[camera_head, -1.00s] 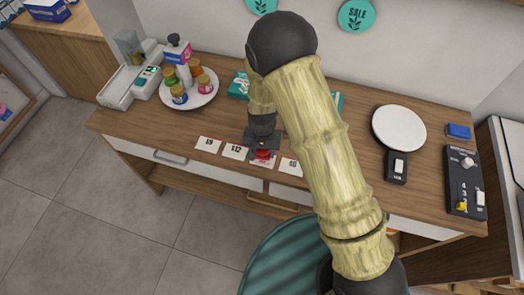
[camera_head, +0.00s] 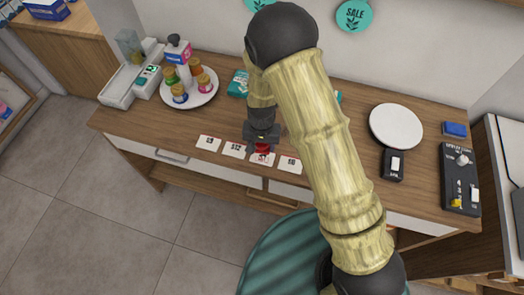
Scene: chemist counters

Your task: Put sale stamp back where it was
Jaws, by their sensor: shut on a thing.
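My gripper (camera_head: 262,141) is shut on a small red object (camera_head: 262,149), which looks like the sale stamp. Only its red part shows under the dark fingers; the rest is hidden. It is at the front of the wooden counter, over the upper part of the third white price card (camera_head: 262,159) from the left. I cannot tell whether the stamp touches the card.
Other price cards lie alongside, such as the leftmost (camera_head: 209,143). A round plate (camera_head: 207,92) with several jars and a bottle stands left. A white disc (camera_head: 396,127), black device (camera_head: 393,165) and control panel (camera_head: 460,180) are right. My arm hides the counter's middle.

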